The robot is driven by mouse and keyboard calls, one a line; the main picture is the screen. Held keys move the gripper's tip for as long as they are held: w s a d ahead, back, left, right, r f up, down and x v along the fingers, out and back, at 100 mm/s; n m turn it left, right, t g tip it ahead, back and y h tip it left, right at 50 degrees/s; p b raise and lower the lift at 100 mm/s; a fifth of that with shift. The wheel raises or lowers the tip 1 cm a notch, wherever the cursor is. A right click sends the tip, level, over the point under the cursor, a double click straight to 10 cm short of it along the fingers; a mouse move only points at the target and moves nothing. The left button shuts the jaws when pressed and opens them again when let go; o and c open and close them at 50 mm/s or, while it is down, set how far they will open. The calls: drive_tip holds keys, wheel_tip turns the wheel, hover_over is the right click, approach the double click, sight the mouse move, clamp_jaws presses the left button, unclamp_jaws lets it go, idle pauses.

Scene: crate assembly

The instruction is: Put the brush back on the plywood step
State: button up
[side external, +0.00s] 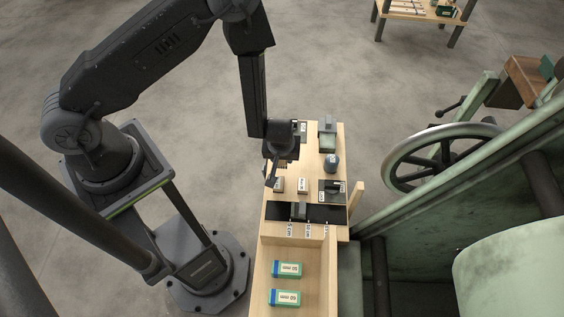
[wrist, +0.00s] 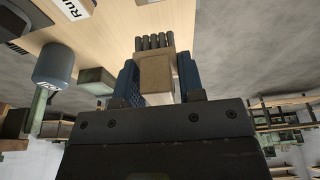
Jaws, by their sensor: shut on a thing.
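In the wrist view the brush (wrist: 155,72) has a tan block body and a row of dark bristle tufts. My gripper (wrist: 158,80) is shut on its body, one blue finger on each side. In the side external view my gripper (side external: 279,170) is over the left part of the pale plywood step (side external: 314,150); the brush is mostly hidden there by my wrist. The step's surface also shows in the wrist view (wrist: 110,32). I cannot tell whether the brush touches it.
A grey-blue cylinder (side external: 332,162), a green block (side external: 327,143) and small labelled blocks (side external: 302,185) stand on the step. A black strip (side external: 325,213) lies before them. Two green 60 mm boxes (side external: 286,269) lie in the front tray. A handwheel (side external: 440,158) is at right.

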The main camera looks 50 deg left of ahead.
sight(282, 164)
drive_tip(key=shift+f, duration=1.95)
drive_tip(key=shift+f, duration=0.1)
drive_tip(key=o, duration=0.8)
